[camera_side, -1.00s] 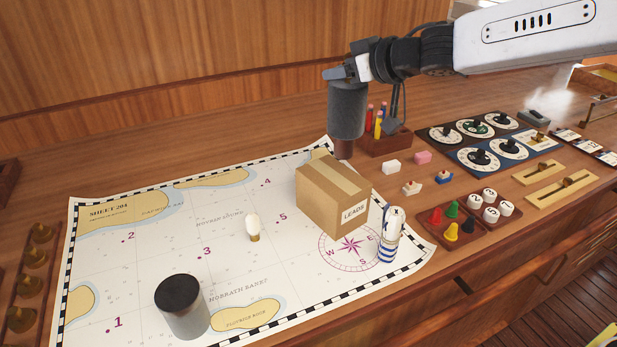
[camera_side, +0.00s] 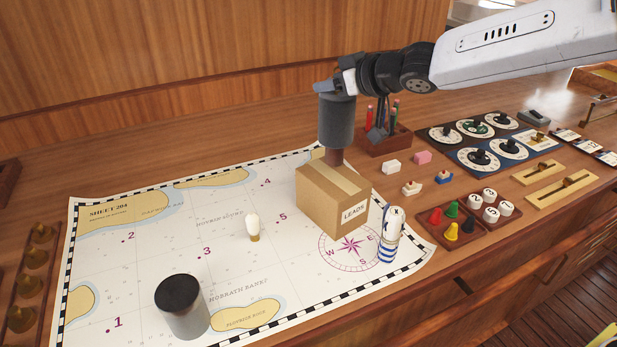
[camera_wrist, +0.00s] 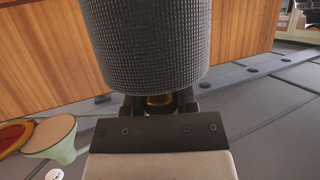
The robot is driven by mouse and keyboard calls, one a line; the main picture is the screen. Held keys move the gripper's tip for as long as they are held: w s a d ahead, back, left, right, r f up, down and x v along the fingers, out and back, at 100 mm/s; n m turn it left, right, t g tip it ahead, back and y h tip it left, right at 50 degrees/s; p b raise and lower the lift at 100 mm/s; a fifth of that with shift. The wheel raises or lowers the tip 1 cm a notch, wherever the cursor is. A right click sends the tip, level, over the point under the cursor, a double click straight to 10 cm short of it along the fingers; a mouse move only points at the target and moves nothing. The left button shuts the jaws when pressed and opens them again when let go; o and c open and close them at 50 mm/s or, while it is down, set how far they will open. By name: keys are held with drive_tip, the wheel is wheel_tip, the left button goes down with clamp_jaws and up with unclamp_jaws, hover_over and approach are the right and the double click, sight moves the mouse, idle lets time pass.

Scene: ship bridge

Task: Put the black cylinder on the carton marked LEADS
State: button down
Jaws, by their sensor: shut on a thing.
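The black cylinder (camera_side: 337,122) hangs upright from my gripper (camera_side: 333,88), which is shut on its top end. It has a dark grey body and a narrower brown lower end. In the wrist view the cylinder (camera_wrist: 150,45) shows a fine ribbed surface, and my gripper (camera_wrist: 158,103) has a brass-coloured bit between the jaws. The brown carton marked LEADS (camera_side: 325,202) stands closed on the chart, with a tape strip on top. The cylinder's lower end is at the carton's far top edge in the side view; I cannot tell whether they touch.
A grey canister with a black top (camera_side: 182,306) and a small bulb (camera_side: 253,228) stand on the chart (camera_side: 150,250). A white-and-blue rolled item (camera_side: 390,237) stands right of the carton. A pen holder (camera_side: 385,141) is behind it. The chart's middle left is clear.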

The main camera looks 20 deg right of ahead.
drive_tip(key=shift+w+f, duration=0.1)
drive_tip(key=shift+f, duration=1.55)
drive_tip(key=shift+c, duration=1.9)
unclamp_jaws()
drive_tip(key=shift+s+d+r, duration=0.1)
drive_tip(key=shift+s+r, duration=0.2)
drive_tip(key=v, duration=1.1)
drive_tip(key=shift+s, duration=0.15)
drive_tip(key=shift+d, duration=0.1)
